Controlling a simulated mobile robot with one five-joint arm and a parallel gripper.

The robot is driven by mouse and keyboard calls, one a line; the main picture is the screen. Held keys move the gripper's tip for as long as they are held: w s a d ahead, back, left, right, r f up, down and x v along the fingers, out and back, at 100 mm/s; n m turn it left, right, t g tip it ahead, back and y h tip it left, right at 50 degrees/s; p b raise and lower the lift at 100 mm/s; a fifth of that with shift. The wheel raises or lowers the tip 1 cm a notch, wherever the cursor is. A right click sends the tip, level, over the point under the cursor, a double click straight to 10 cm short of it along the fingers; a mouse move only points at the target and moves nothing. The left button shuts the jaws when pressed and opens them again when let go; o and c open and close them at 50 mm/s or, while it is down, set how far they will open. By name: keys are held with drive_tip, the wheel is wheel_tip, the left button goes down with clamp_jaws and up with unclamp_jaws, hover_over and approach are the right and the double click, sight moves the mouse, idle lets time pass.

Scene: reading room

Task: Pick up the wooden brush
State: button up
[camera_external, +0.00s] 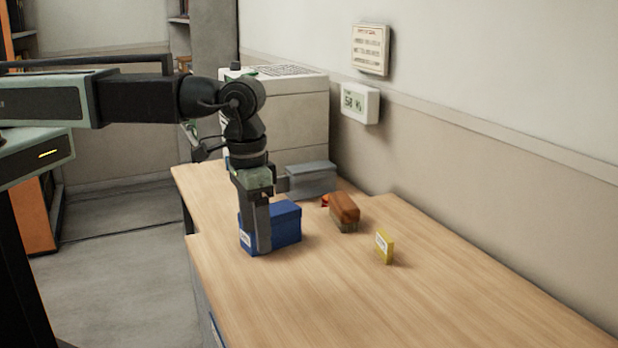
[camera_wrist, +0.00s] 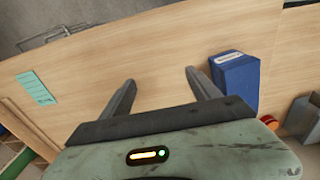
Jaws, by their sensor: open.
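The wooden brush (camera_external: 344,208) lies on the wooden table in the external view, brown on top with paler bristles below. It stands to the right of the blue box (camera_external: 283,222). My gripper (camera_external: 257,248) points down in front of the blue box, left of the brush and apart from it. In the wrist view my gripper (camera_wrist: 160,85) has its two fingers spread, with only bare tabletop between them. The blue box (camera_wrist: 236,84) is just right of the right finger there. I cannot make out the brush in the wrist view.
A small yellow box (camera_external: 384,247) stands right of the brush. A grey object (camera_external: 311,180) and a small red item (camera_external: 325,201) are behind it. The wall borders the table's right side. The front of the table (camera_external: 400,310) is clear. A green card (camera_wrist: 36,88) shows in the wrist view.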

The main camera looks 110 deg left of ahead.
drive_tip(key=w+a+n, duration=0.4)
drive_tip(key=a+n, duration=0.1)
drive_tip(key=a, duration=0.4)
drive_tip(key=w+a+n, duration=0.4)
drive_tip(key=a+n, duration=0.1)
drive_tip(key=a, duration=0.5)
drive_tip(key=n, duration=0.5)
hover_over(344, 200)
drive_tip(key=w, duration=0.1)
drive_tip(key=shift+w+d+g, duration=0.1)
drive_tip(key=shift+d+g, duration=0.2)
drive_tip(key=shift+d, duration=0.05)
drive_tip(key=shift+a+n, duration=0.3)
drive_tip(key=shift+n, duration=0.1)
wheel_tip(344, 200, down, 3)
drive_tip(key=b, duration=0.3)
drive_tip(key=f+b, duration=0.2)
drive_tip(key=s+f+b, duration=0.1)
drive_tip(key=f+b, duration=0.2)
drive_tip(key=shift+s+a+f, duration=0.1)
drive_tip(key=shift+f, duration=0.05)
drive_tip(key=shift+r, duration=0.2)
clamp_jaws()
wheel_tip(344, 200, up, 10)
drive_tip(key=p, duration=1)
drive_tip(key=shift+r, duration=0.15)
